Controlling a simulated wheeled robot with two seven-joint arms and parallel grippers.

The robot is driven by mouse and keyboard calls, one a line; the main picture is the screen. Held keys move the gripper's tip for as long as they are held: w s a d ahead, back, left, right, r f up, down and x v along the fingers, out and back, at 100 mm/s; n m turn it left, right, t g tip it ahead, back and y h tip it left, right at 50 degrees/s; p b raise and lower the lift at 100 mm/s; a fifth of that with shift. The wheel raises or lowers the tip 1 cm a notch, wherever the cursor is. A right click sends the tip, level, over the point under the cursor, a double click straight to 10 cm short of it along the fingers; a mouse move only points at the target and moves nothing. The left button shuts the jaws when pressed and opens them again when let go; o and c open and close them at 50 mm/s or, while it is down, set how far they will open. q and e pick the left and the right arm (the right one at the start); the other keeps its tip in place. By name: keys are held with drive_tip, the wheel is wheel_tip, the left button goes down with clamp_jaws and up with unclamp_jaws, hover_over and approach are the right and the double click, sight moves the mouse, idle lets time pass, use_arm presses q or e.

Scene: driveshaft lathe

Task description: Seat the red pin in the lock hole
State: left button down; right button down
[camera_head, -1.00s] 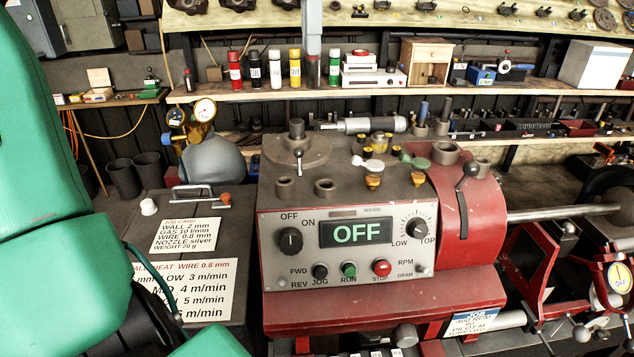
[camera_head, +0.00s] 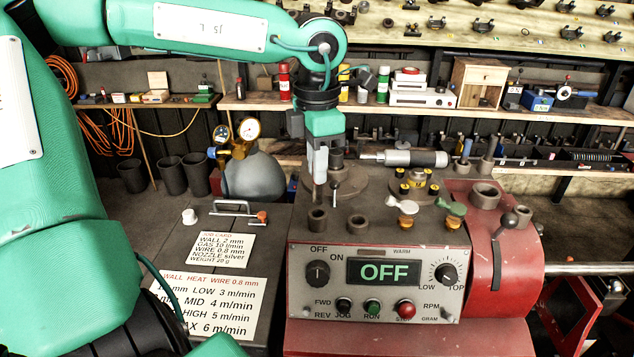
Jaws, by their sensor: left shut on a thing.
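My left gripper (camera_head: 319,178) points down over the left part of the red lathe's grey headstock top. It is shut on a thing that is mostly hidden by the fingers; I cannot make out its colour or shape. Its tips are just above or behind a small round socket (camera_head: 318,220), and I cannot tell whether they touch it. A second socket (camera_head: 357,224) stands to the right. I cannot tell which opening is the lock hole, and no red pin shows clearly. My right gripper is not in view.
A dark post (camera_head: 337,158) and a ball-ended lever (camera_head: 335,188) stand close to the gripper. A grey tool (camera_head: 405,158) lies behind. The control panel (camera_head: 380,275) reads OFF. A grey cabinet with a handle (camera_head: 234,207) and a gas bottle (camera_head: 252,176) stand left.

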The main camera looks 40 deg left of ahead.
sight(317, 203)
use_arm(q)
drive_tip(key=shift+f, duration=0.7)
wheel_tip(317, 203, down, 4)
drive_tip(key=shift+s+r+p, duration=0.1)
drive_tip(key=shift+r+p, duration=0.15)
drive_tip(key=shift+p, duration=0.45)
drive_tip(key=shift+f, duration=0.3)
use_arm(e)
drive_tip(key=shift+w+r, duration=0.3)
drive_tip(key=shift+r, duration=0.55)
use_arm(q)
drive_tip(key=shift+f+b, duration=0.25)
drive_tip(key=shift+b, duration=0.1)
drive_tip(key=c, duration=1.4)
unclamp_jaws()
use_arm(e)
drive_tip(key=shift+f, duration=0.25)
use_arm(q)
drive_tip(key=shift+r, duration=0.1)
